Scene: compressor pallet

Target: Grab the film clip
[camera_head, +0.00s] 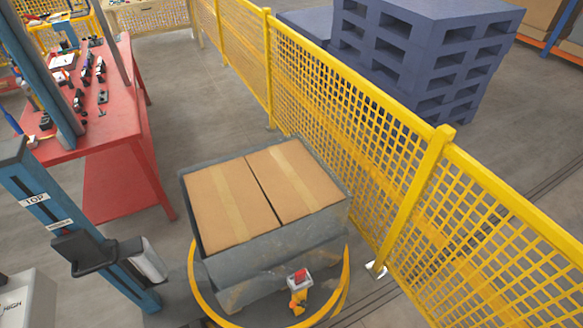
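I cannot make out the film clip for certain. A small white piece with a red top and an orange lower part (300,284) shows in front of the grey crate (280,262), near its lower right side; I cannot tell whether it is the clip. A blue column (42,205) marked "TOP" stands at the left, with a black bracket (85,252) and a pale grey cylinder-like part (148,260) beside it. Neither of my grippers is in view.
Two taped cardboard boxes (235,200) fill the crate. A yellow ring (195,285) curves around its base. A yellow mesh fence (340,120) runs along the right, with stacked blue pallets (420,50) behind. A red table (110,115) with tools stands at the left; grey floor (195,110) lies between.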

